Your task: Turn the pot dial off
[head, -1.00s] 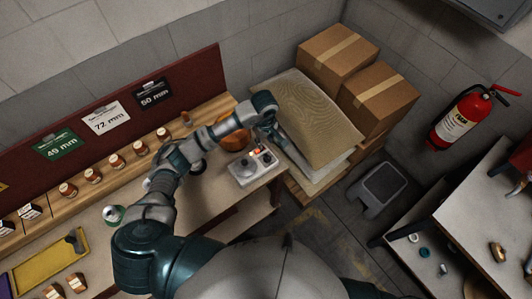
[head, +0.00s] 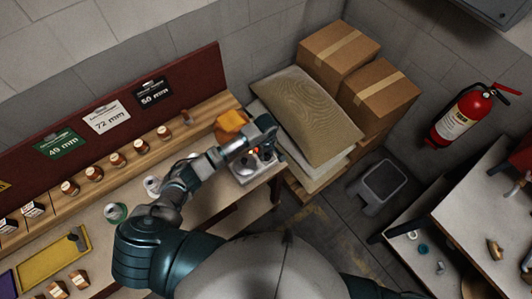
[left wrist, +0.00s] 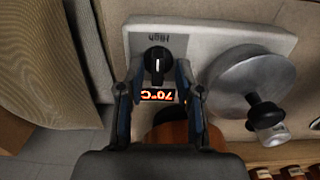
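The pot unit (head: 247,172) is a light grey box at the right end of the workbench. In the left wrist view its black dial (left wrist: 157,62) sits on the panel, with the white mark running up toward the word "High". The lit display (left wrist: 158,95) reads 70°C. The silver pot lid (left wrist: 240,82) with a black knob is to the right. My left gripper (head: 258,150) is over the panel. In the left wrist view its open fingers (left wrist: 158,72) lie either side of the dial; I cannot tell if they touch it. My right gripper is out of view.
An orange-brown object (head: 231,122) stands behind the unit, close to my left gripper. Sacks (head: 307,115) and cardboard boxes (head: 338,52) are stacked to the right. Cans and small jars stand further left on the bench. A step stool (head: 381,184) is on the floor.

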